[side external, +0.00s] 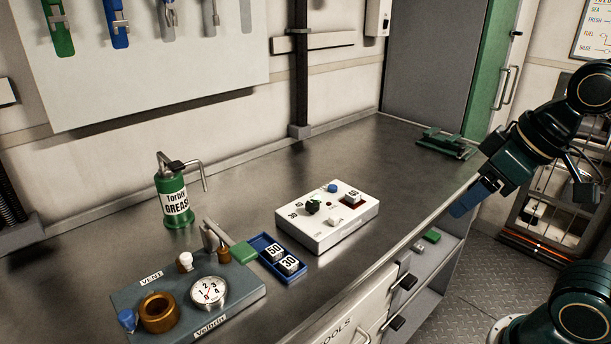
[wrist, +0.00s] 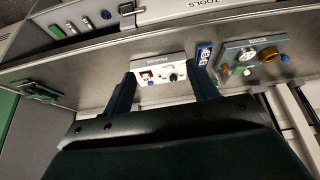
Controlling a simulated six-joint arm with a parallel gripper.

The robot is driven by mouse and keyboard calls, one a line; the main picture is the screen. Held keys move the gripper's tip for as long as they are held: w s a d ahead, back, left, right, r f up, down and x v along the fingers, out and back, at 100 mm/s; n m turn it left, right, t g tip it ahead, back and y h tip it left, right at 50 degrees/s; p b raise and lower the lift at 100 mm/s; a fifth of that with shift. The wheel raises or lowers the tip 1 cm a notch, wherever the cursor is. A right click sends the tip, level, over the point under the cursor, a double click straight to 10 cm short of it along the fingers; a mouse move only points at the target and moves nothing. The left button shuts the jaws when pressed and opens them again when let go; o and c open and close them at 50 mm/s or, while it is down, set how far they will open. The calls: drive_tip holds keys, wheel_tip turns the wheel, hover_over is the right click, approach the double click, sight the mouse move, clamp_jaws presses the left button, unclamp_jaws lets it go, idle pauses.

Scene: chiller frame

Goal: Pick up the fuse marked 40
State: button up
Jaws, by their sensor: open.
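A blue tray (side external: 262,239) holds two white fuses, one marked 50 (side external: 275,252) and one marked 30 (side external: 289,264). A white box (side external: 325,235) beside it carries a dark knob, and a white fuse (side external: 352,195) sits in its dark red slot. That fuse's number is too small to read surely, and I see no fuse clearly marked 40. My gripper (side external: 466,203) is open and empty, in the air right of the box and apart from it. In the wrist view, the box (wrist: 158,67) shows between my blue fingers (wrist: 163,78), with the tray (wrist: 204,54) to its right.
A grey panel (side external: 245,284) with a gauge, brass ring and valve stands at the front left. A green grease can (side external: 173,199) stands behind it. A green clamp-like fixture (side external: 446,143) lies at the far right of the metal bench. The bench right of the box is clear.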

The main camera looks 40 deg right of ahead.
drive_tip(key=w+n+g+y, duration=0.15)
drive_tip(key=w+n, duration=0.25)
drive_tip(key=w, duration=0.7)
drive_tip(key=n+y, duration=0.9)
drive_tip(key=y, duration=0.1)
approach(355, 193)
drive_tip(key=a, duration=0.1)
drive_tip(key=shift+t+h, duration=0.25)
drive_tip(key=shift+t, duration=0.1)
drive_tip(key=shift+x, duration=4.05)
drive_tip(key=shift+s+f, duration=0.1)
drive_tip(key=shift+f, duration=0.05)
drive_tip(key=c, duration=1.1)
